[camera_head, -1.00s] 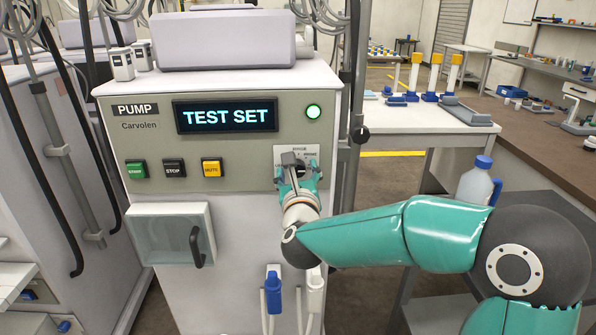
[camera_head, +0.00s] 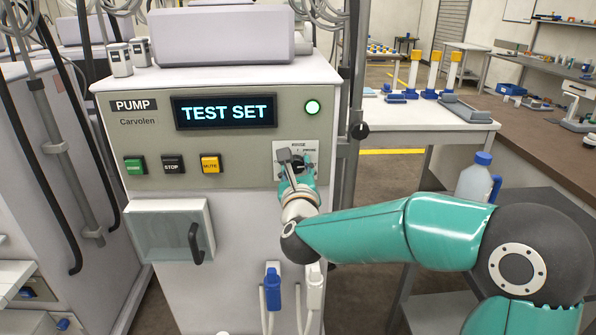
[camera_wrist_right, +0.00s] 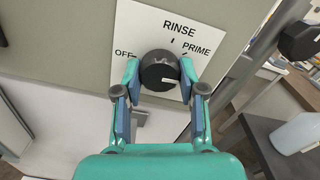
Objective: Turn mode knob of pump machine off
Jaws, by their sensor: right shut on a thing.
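The pump machine (camera_head: 230,105) stands in front of me, its display reading TEST SET. Its dark round mode knob (camera_wrist_right: 160,72) sits on a white label plate (camera_wrist_right: 150,22) with OFF on the left, RINSE at the top and PRIME on the right. A short white mark shows on the lower right of the knob face, away from OFF. My right gripper (camera_head: 298,168) is at the plate; its fingers (camera_wrist_right: 160,80) are shut on the knob from both sides, as the right wrist view shows. In the head view the gripper covers much of the knob. My left gripper is not in view.
Green, black and yellow buttons (camera_head: 210,164) lie left of the knob, above a clear-doored box (camera_head: 168,230). A dark pole clamp (camera_head: 359,130) stands right of the pump. Blue and white connectors (camera_head: 273,287) hang below. A bottle (camera_head: 475,178) stands behind my right arm.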

